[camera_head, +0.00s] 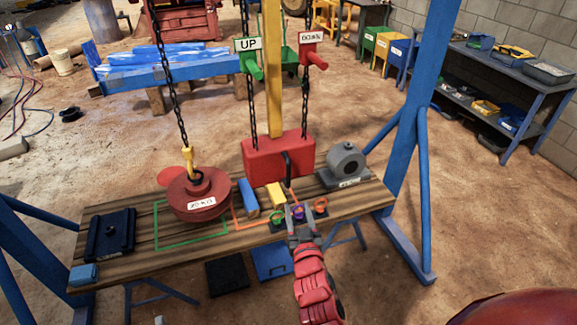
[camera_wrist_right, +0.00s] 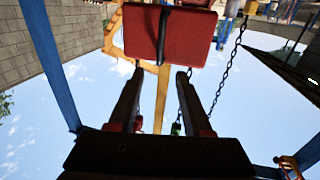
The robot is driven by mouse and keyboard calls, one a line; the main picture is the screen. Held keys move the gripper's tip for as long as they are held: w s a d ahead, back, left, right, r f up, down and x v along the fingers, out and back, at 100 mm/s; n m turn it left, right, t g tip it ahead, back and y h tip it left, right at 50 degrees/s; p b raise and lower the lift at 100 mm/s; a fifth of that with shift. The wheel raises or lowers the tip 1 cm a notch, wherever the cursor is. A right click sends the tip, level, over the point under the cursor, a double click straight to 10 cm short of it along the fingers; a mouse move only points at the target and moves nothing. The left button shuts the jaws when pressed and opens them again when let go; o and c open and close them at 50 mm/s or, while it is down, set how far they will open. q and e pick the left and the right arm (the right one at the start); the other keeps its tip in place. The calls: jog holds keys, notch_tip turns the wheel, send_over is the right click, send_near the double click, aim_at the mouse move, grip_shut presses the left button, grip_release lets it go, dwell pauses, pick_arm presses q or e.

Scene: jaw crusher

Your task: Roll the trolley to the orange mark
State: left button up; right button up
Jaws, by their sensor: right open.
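A red disc-shaped weight (camera_head: 199,196) labelled 20 KG hangs from a yellow hook (camera_head: 189,160) on a chain, above the green outline (camera_head: 165,240) on the wooden bench. The orange outline (camera_head: 238,219) lies just right of it, partly covered. The box also shows in the right wrist view (camera_wrist_right: 195,28). My right gripper (camera_head: 299,213) is open and empty at the bench's front, below the box. My left gripper is not in view.
Green UP (camera_head: 250,68) and red DOWN (camera_head: 312,57) handles hang on chains. Coloured rings (camera_head: 320,206), blue and yellow blocks, a grey machine (camera_head: 346,160) and a black clamp plate (camera_head: 110,234) are on the bench (camera_head: 150,272). A blue frame post (camera_head: 412,130) stands right.

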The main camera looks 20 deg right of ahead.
jog(key=p, duration=0.4)
send_near(289, 173)
jog(key=w, duration=0.2)
jog(key=w+d, duration=0.1)
jog(key=w, duration=0.2)
jog(key=shift+r, duration=0.25)
jog(key=w, duration=0.3)
jog(key=w+b, duration=0.1)
jog(key=shift+w+d+f, duration=0.3)
jog(key=shift+d+f, duration=0.05)
jog(key=shift+d, duration=0.05)
jog(key=shift+w+r, duration=0.1)
jog(key=shift+w, duration=0.45)
grip_shut()
